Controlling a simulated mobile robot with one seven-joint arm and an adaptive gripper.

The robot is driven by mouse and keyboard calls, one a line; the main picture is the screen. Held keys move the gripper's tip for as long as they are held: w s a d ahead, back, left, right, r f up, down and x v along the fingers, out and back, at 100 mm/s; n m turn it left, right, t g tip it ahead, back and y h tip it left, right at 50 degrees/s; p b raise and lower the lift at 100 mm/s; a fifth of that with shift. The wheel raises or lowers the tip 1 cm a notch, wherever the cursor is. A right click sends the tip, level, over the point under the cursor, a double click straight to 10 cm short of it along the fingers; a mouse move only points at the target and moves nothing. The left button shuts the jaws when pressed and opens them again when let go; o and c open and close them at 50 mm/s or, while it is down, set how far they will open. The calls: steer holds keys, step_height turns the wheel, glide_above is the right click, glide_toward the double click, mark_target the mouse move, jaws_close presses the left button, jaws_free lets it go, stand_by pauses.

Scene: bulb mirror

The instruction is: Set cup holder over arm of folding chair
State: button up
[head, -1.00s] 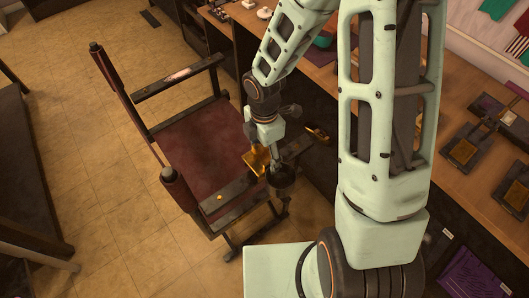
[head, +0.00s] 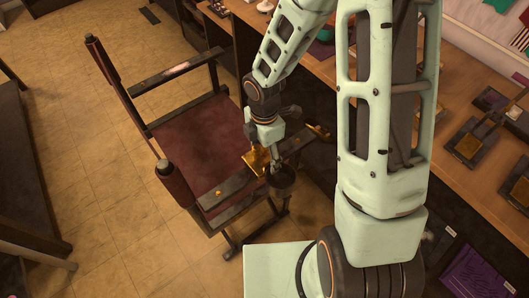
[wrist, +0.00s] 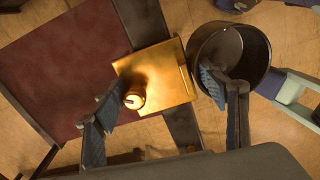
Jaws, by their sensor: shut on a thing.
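The cup holder has a brass plate (head: 257,160) joined to a dark round cup (head: 282,183). In the wrist view the plate (wrist: 155,75) with its small brass knob lies across the view of the dark chair arm (wrist: 182,128), and the open cup (wrist: 215,45) is on the arm's outer side. The folding chair has a dark red seat (head: 200,142) and its near arm (head: 222,192) passes under the holder. My gripper (wrist: 168,100) is shut on the cup holder, one finger by the knob, the other at the cup's wall. I cannot tell whether the plate touches the arm.
A long wooden counter (head: 410,125) with dark trays runs along the right, close to the chair. Tiled floor (head: 105,215) is free to the left of the chair. A dark piece of furniture (head: 25,170) stands at the left edge.

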steer(key=shift+f+b, duration=0.35)
steer(key=shift+f, duration=0.2)
steer(key=o, duration=1.6)
step_height(320, 180, up, 7)
steer(key=p, duration=0.6)
steer(key=shift+r+p, duration=0.15)
steer(key=shift+p, duration=0.25)
